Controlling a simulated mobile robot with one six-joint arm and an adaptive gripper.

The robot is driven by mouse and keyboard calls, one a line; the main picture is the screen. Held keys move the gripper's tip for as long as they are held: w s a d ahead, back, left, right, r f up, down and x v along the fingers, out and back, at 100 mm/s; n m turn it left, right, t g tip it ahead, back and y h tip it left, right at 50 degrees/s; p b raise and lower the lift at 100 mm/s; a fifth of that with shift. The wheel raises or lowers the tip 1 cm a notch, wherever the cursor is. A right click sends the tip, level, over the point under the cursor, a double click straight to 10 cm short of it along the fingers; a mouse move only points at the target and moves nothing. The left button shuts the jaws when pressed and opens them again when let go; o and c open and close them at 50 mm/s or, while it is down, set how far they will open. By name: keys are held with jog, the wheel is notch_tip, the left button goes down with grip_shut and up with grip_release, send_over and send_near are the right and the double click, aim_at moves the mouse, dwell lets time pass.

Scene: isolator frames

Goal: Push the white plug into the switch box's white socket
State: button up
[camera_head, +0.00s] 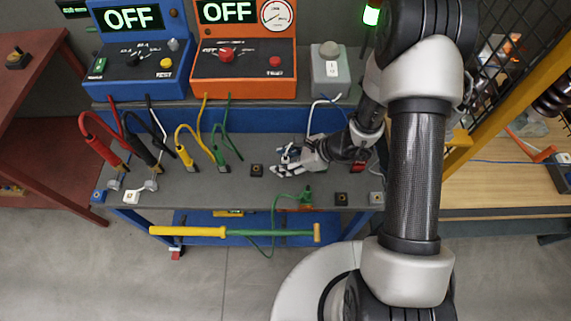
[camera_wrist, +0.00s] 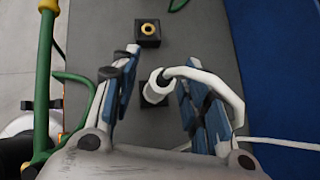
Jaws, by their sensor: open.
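The white plug (camera_wrist: 158,84) lies between the two spread fingers of my gripper (camera_wrist: 160,66) in the wrist view. Its white cable (camera_wrist: 222,85) arches over the right finger. A dark block (camera_wrist: 152,98) is partly hidden behind the plug; I cannot tell whether the plug sits in it. My gripper is open around the plug, with a gap visible at the left finger. In the head view my gripper (camera_head: 286,169) is low over the bench, hiding most of the plug. The grey switch box (camera_head: 330,68) with a white switch stands at the back. I cannot tell which socket is its white one.
A black socket block with a yellow ring (camera_head: 257,170) is left of my gripper. More blocks (camera_head: 376,198) line the bench's front edge. Red, black, yellow and green plugs with cables stand to the left. Blue (camera_head: 140,75) and orange (camera_head: 243,85) OFF boxes stand behind.

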jog(key=shift+c, duration=0.6)
grip_shut()
